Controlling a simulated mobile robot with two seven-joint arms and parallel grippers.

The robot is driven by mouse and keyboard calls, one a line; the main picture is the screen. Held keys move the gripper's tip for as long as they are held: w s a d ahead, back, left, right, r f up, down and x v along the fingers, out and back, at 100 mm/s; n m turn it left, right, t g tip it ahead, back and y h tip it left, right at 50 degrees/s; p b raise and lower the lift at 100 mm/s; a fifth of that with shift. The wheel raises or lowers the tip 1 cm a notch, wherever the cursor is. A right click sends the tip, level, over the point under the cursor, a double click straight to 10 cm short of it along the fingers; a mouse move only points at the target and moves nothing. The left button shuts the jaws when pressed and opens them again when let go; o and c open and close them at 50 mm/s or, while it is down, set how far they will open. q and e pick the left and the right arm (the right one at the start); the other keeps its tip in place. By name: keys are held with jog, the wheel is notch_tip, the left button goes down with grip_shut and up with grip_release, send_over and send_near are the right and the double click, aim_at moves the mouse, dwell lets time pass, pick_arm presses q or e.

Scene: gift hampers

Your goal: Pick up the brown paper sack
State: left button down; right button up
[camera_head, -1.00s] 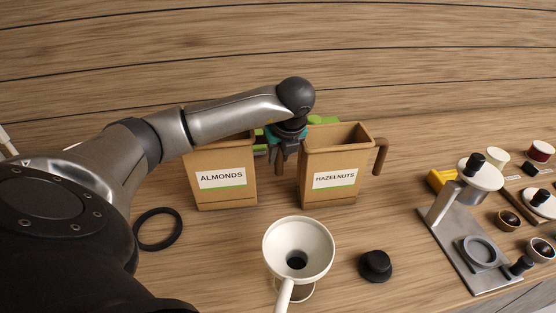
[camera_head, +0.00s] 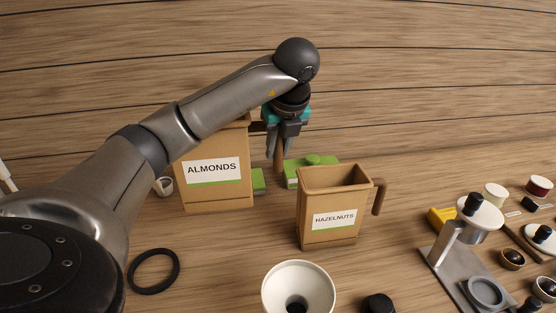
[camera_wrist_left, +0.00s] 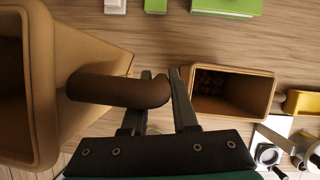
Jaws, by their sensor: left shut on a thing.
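The brown paper sack labelled ALMONDS (camera_head: 212,195) is upright at left centre in the head view, raised above the table. My left gripper (camera_head: 283,150) is shut on its brown side handle (camera_head: 279,158), at the sack's right. In the left wrist view, the handle (camera_wrist_left: 115,90) lies between the fingers of the left gripper (camera_wrist_left: 160,78), and the sack (camera_wrist_left: 75,55) fills the left side. A second brown container labelled HAZELNUTS (camera_head: 333,235) stands on the table to the right, apart from my gripper. My right gripper is not in view.
Green boxes (camera_head: 297,178) lie behind the containers. A white funnel (camera_head: 298,280), a black cap (camera_head: 378,304) and a black ring (camera_head: 154,271) are nearer the front. A metal press stand (camera_head: 455,275) and several small jars occupy the right.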

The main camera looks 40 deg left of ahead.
pick_arm(q)
jog(key=shift+r+p, duration=0.65)
jog(key=shift+r, duration=1.05)
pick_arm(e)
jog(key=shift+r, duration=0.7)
